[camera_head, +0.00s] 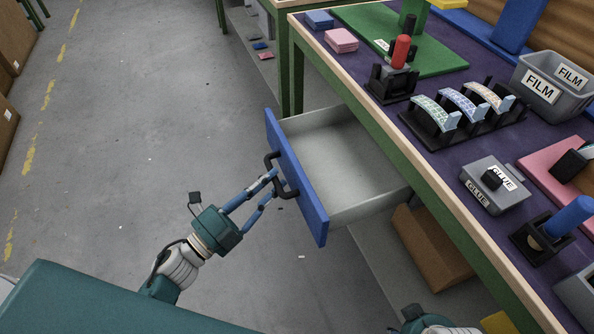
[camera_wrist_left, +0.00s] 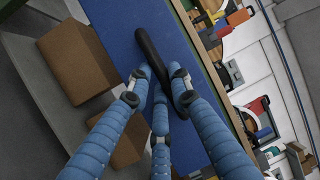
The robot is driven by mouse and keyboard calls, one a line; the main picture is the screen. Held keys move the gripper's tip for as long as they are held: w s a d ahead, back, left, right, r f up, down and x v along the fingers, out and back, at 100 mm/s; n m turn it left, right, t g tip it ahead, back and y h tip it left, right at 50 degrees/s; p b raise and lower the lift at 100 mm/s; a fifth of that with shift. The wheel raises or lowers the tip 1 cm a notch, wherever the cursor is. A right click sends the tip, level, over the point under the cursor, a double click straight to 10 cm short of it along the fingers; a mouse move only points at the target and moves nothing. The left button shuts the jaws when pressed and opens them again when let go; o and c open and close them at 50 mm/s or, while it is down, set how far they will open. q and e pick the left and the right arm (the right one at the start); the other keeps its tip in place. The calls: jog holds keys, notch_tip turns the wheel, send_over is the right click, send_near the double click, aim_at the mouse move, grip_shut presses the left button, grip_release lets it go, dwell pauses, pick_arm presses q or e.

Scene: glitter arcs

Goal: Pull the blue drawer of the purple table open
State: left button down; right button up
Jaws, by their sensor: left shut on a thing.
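The blue drawer (camera_head: 296,185) of the purple table (camera_head: 440,130) stands pulled out, and its grey inside (camera_head: 350,165) shows empty. A black handle (camera_head: 272,161) is on its blue front. My left gripper (camera_head: 270,180) is shut on this handle, its blue fingers reaching in from the lower left. In the left wrist view the blue fingers (camera_wrist_left: 158,85) close around the black handle (camera_wrist_left: 150,50) in front of the blue drawer front (camera_wrist_left: 125,25). At the bottom edge of the head view a dark teal part of my right arm shows, but its fingers do not.
On the tabletop are a rack of arc pieces (camera_head: 465,105), a grey FILM bin (camera_head: 545,90), a GLUE box (camera_head: 495,185) and a red-handled tool (camera_head: 400,55). A brown box (camera_head: 430,250) lies under the table. The grey floor (camera_head: 130,110) to the left is clear.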

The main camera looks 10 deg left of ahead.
pick_arm(q)
jog(key=shift+s+a, duration=0.75)
jog(key=shift+a, duration=0.3)
jog(key=c, duration=1.6)
grip_release()
jog(key=shift+o, duration=0.2)
jog(key=v, duration=1.2)
